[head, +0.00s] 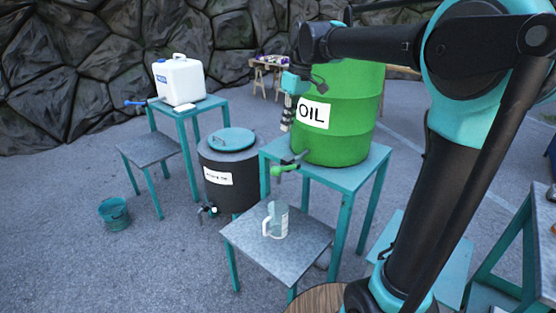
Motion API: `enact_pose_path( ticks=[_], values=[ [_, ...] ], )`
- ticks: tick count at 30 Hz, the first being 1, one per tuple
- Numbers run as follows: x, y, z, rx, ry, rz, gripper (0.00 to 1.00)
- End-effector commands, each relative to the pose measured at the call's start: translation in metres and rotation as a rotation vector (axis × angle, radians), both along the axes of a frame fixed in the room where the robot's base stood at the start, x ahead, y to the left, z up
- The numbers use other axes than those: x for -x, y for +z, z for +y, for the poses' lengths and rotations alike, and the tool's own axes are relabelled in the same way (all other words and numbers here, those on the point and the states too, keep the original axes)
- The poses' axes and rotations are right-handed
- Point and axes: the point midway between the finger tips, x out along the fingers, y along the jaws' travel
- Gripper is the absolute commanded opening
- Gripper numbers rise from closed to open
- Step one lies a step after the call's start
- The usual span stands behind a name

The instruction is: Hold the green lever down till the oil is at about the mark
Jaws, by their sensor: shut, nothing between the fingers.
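The green oil drum (346,121), with a white OIL label, stands on a teal table (370,160) right of centre. The green lever (283,168) is on its tap at the drum's lower left. A clear measuring jug (277,220) with a handle stands on the low grey-topped table (250,238) below the tap. Its oil level and mark are too small to make out. My gripper (287,122) is shut and empty, pointing down in front of the drum's left side, above the lever and apart from it.
A dark barrel (218,195) with a teal lid stands left of the drum. Further left are a white canister (181,80) on a teal table, a low table (148,150) and a teal bucket (114,214). My arm fills the right side. Open paving lies at front left.

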Motion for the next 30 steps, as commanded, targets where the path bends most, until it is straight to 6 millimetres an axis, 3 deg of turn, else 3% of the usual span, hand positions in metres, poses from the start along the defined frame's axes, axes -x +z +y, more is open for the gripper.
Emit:
enact_pose_path(
  ticks=[5,21,30],
  values=[
    [0.000,-0.019,0.004,0.000,0.001,0.000,0.00],
    [-0.002,-0.116,0.024,0.000,0.001,0.000,0.00],
    [-0.002,-0.135,0.027,0.000,0.000,0.000,0.00]
  ],
)
